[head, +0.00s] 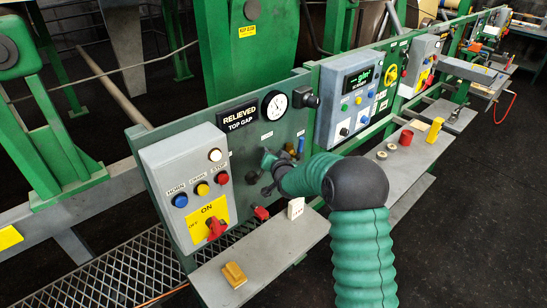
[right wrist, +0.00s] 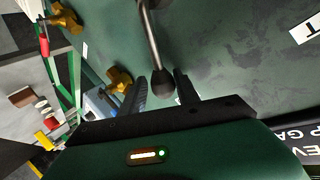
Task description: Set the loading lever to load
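The loading lever (right wrist: 150,38) is a metal rod with a dark round knob (right wrist: 163,86), seen close up in the right wrist view against the green panel. My right gripper (right wrist: 161,84) has its two dark fingers on either side of the knob. Whether they press on it cannot be told. In the head view my right gripper (head: 267,180) is at the green panel (head: 245,160), below the gauge, and mostly hides the lever. A black sign (head: 240,115) above reads "RELIEVED TOP GAP". My left gripper is not in view.
A grey control box (head: 190,165) with buttons and a red rotary switch (head: 216,229) stands left of my arm. Brass fittings (right wrist: 120,79) sit near the gripper.

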